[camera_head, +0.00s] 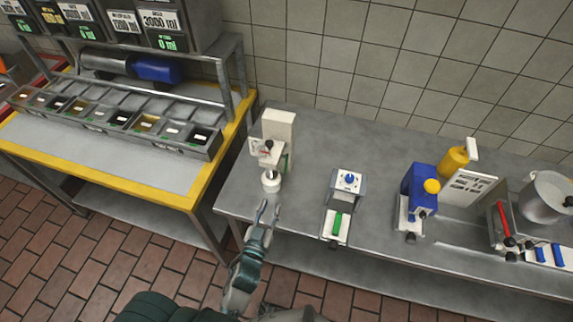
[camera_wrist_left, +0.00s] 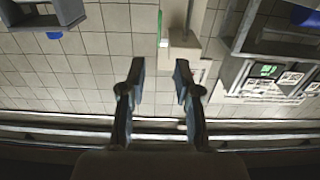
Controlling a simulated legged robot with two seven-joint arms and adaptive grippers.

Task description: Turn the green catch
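A cream machine (camera_head: 279,130) stands on the left part of the grey counter, with a green part (camera_head: 285,162) on its right side and a white cup-like piece (camera_head: 271,180) at its front. To its right, a small grey-and-white device (camera_head: 346,183) has a bright green bar (camera_head: 337,223) on its front. I cannot tell which green part is the catch. My left gripper (camera_head: 269,210) is open and empty in front of the cream machine. In the left wrist view, its spread fingers (camera_wrist_left: 160,72) show below a green strip (camera_wrist_left: 163,42) beside the cream machine (camera_wrist_left: 184,46). My right gripper is not in view.
A blue device with a yellow knob (camera_head: 432,186), a yellow bottle (camera_head: 453,162) and a metal pot (camera_head: 545,196) stand farther right. A yellow-edged table (camera_head: 100,166) with ingredient bins is at left. The counter between the devices is clear.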

